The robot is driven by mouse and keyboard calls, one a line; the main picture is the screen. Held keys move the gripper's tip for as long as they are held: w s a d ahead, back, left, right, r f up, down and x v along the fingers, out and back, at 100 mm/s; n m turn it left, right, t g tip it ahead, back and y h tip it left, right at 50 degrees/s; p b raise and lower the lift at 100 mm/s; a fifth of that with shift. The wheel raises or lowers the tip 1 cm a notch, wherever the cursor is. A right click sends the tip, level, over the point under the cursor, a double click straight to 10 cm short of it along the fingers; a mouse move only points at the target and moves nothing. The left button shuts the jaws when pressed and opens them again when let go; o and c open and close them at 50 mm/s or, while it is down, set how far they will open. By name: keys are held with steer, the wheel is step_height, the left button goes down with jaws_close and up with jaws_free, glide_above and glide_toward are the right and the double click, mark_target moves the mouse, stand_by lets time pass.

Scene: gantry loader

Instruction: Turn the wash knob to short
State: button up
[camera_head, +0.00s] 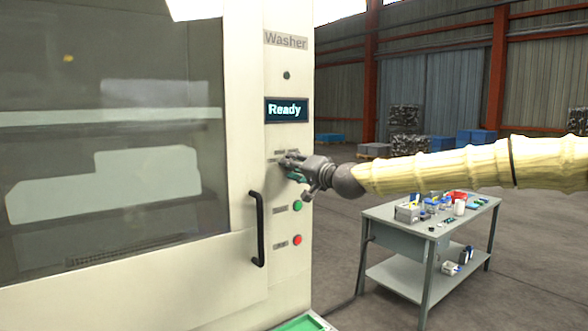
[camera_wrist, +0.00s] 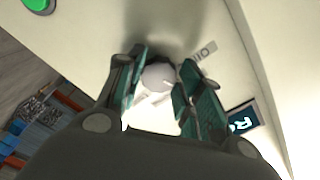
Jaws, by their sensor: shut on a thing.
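The washer (camera_head: 290,130) is a cream machine with a label "Washer" and a display (camera_head: 287,109) reading "Ready". My gripper (camera_head: 287,166) is at its control panel, below the display, and hides the knob in the head view. In the wrist view, the round, pale grey wash knob (camera_wrist: 157,77) sits between the two green-padded fingers of my gripper (camera_wrist: 160,88). The fingers are shut on the knob. A label beside it is partly covered, so the knob's setting cannot be read.
A green button (camera_head: 297,205) and a red button (camera_head: 297,240) are below the knob. A black door handle (camera_head: 258,228) stands out at the lower left of the panel. A grey workbench (camera_head: 385,216) with several small items stands at right.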

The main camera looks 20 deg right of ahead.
steer(key=shift+d, duration=0.1)
steer(key=o, duration=1)
steer(key=shift+s, duration=0.1)
steer(key=v, duration=1.1)
steer(key=shift+s+d, duration=0.2)
steer(key=shift+s, duration=0.15)
